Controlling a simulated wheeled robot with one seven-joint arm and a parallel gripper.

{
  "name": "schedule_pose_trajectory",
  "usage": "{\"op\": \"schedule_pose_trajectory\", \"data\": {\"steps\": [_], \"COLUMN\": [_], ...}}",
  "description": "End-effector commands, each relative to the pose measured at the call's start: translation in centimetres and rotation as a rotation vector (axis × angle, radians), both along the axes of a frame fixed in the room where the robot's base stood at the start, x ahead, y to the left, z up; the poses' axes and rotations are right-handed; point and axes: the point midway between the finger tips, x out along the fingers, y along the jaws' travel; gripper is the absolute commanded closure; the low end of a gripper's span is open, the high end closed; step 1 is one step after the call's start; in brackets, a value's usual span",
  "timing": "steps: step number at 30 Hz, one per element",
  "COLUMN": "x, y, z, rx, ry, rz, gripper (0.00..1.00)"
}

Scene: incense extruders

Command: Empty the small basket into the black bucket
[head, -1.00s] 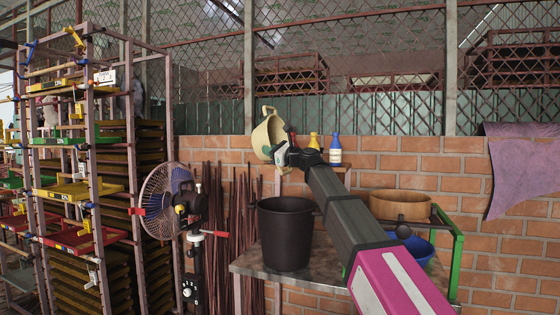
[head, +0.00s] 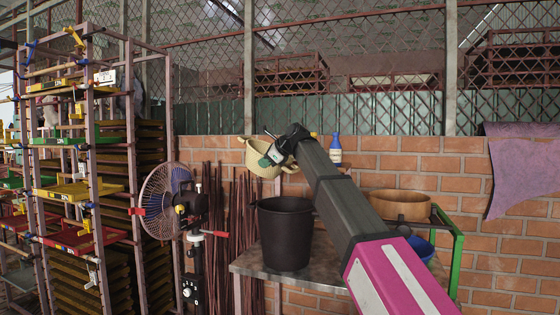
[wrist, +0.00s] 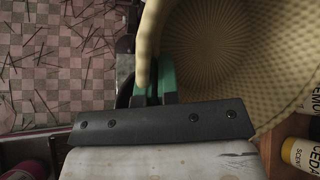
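The small cream basket (head: 258,163) is held in the air above and slightly left of the black bucket (head: 286,234), close to the brick wall. The wrist view shows part of the basket's inside, with a bare ribbed bottom and no contents in the visible part. The black bucket stands upright on the metal table; its inside is mostly hidden.
A blue bottle (head: 336,151) stands on the ledge right of the basket. A round wooden container (head: 400,204) and a blue bowl (head: 421,248) are right of the bucket, partly behind my arm. A fan (head: 168,201) stands left of the table (head: 300,277).

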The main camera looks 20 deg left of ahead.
Motion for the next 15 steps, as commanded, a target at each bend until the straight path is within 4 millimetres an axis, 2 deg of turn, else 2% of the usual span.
{"op": "schedule_pose_trajectory", "data": {"steps": [9, 15], "x": [0.3, 0.2], "y": [1.2, 1.0], "z": [-2.2, -2.9], "rx": [-0.403, -0.492], "ry": [0.073, 0.088], "rz": [0.001, 0.0], "gripper": [1.0, 1.0]}}
